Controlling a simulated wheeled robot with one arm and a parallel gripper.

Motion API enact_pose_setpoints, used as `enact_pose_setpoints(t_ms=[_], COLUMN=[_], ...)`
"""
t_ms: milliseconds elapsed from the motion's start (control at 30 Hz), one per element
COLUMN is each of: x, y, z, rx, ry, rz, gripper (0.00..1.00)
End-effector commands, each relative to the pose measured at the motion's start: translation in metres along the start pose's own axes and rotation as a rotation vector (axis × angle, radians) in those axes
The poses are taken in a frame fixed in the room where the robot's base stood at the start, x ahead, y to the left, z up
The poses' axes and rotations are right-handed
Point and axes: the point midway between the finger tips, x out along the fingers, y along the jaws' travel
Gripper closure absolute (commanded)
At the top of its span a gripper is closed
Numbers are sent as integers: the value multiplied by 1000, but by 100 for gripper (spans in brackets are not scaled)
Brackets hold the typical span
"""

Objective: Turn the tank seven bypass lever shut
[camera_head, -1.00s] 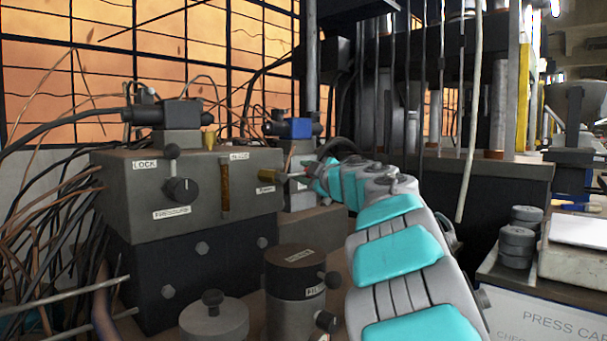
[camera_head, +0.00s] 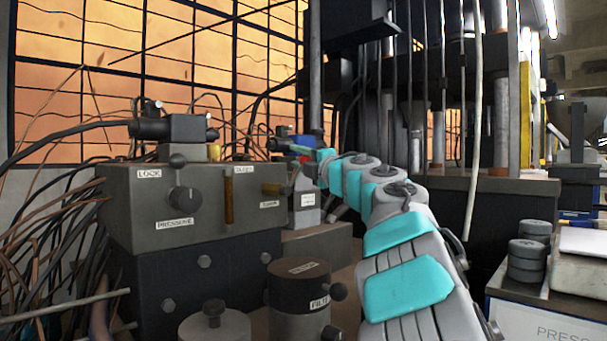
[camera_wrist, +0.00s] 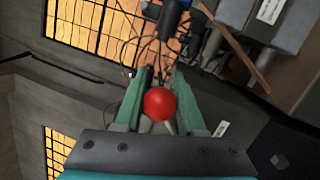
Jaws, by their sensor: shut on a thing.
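A red ball knob (camera_wrist: 160,103) sits between the two green fingers of my gripper (camera_wrist: 163,88) in the wrist view; it looks like the end of a lever. My gripper is shut on it. In the head view my gripper (camera_head: 303,158) is beside the right end of a grey valve block (camera_head: 140,215). The lever's shaft and pivot are mostly hidden there. I cannot read any tank number.
Cables hang at left; vertical rods and dark machinery stand behind my arm. Stacked weights (camera_head: 526,262) are at right.

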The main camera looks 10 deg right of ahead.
Motion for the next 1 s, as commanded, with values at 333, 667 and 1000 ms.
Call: enact_pose_setpoints(t_ms=[333, 667, 1000], x=[-2, -5, -7], y=[21, 35, 40], z=[-24, -47, -60], rx=[-315, -561, -694], ry=[54, 98, 122], rz=[78, 138, 171], gripper=[100, 100, 100])
